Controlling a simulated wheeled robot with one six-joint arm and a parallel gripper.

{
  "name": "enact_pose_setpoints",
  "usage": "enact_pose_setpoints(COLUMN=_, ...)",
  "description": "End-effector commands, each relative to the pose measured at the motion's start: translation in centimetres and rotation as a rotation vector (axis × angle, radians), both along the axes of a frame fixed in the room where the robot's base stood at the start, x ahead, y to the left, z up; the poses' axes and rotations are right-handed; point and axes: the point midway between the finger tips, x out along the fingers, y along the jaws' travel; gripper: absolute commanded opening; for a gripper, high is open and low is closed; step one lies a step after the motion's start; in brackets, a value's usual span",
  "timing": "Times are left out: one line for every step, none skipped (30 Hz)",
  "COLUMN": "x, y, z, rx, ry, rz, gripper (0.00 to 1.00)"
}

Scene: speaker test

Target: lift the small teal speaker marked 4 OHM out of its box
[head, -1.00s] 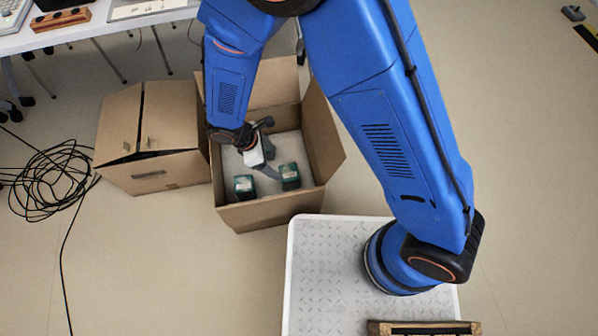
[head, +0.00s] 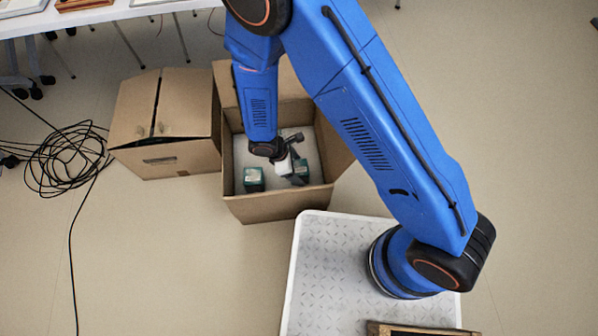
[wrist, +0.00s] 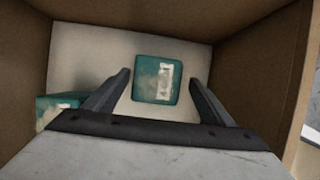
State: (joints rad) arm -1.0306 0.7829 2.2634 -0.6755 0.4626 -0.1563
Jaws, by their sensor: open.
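Two small teal speakers stand apart in an open cardboard box (head: 275,207). The left speaker (head: 253,180) is in full view in the head view. The right speaker (head: 301,169) is partly hidden behind my gripper (head: 295,160). In the wrist view, my gripper (wrist: 158,78) is open, with one teal speaker (wrist: 157,68) between and just beyond its fingertips, apart from both. Its pale label is too blurred to read, so I cannot tell which speaker is marked 4 OHM. The other teal speaker (wrist: 55,108) shows at the left, partly hidden behind the gripper body.
The box walls (wrist: 262,65) rise close around my gripper, with raised flaps at the back and right. A second cardboard box (head: 165,120) stands against its left side. A black cable coil (head: 65,160) lies on the floor, and a white table (head: 110,14) stands behind.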

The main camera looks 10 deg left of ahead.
Motion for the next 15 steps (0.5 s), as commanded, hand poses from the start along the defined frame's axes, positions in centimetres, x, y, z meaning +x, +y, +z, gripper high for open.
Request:
enact_pose_setpoints(x=0.0, y=-0.1, z=-0.2, rx=-0.001, ry=0.001, rz=0.000, gripper=0.77)
enact_pose_setpoints(x=0.0, y=-0.1, z=-0.3, rx=-0.001, ry=0.000, rz=0.000, gripper=0.77)
enact_pose_setpoints(x=0.1, y=-0.2, z=-0.4, rx=-0.001, ry=0.000, rz=0.001, gripper=0.77)
enact_pose_setpoints(x=0.1, y=-0.3, z=-0.5, rx=-0.001, ry=0.000, rz=0.001, gripper=0.77)
enact_pose_setpoints(x=0.2, y=-0.3, z=-0.7, rx=-0.001, ry=0.001, rz=0.001, gripper=0.77)
enact_pose_setpoints(x=0.3, y=-0.5, z=-1.1, rx=-0.002, ry=0.001, rz=0.001, gripper=0.77)
enact_pose_setpoints(x=0.4, y=-0.6, z=-1.4, rx=-0.002, ry=0.001, rz=0.001, gripper=0.77)
enact_pose_setpoints(x=0.5, y=-0.8, z=-1.8, rx=-0.003, ry=0.002, rz=0.000, gripper=0.77)
enact_pose_setpoints(x=0.7, y=-1.0, z=-2.3, rx=-0.003, ry=0.002, rz=0.000, gripper=0.77)
enact_pose_setpoints(x=0.8, y=-1.2, z=-2.7, rx=-0.003, ry=0.002, rz=0.000, gripper=0.77)
enact_pose_setpoints(x=0.9, y=-1.3, z=-3.0, rx=-0.002, ry=0.001, rz=-0.001, gripper=0.77)
enact_pose_setpoints(x=1.0, y=-1.5, z=-3.5, rx=-0.004, ry=0.002, rz=0.001, gripper=0.77)
enact_pose_setpoints(x=1.0, y=-1.6, z=-3.8, rx=-0.003, ry=0.001, rz=0.000, gripper=0.77)
enact_pose_setpoints(x=1.1, y=-1.7, z=-4.0, rx=-0.002, ry=0.001, rz=0.001, gripper=0.77)
enact_pose_setpoints(x=1.1, y=-1.8, z=-4.3, rx=-0.001, ry=0.001, rz=0.001, gripper=0.77)
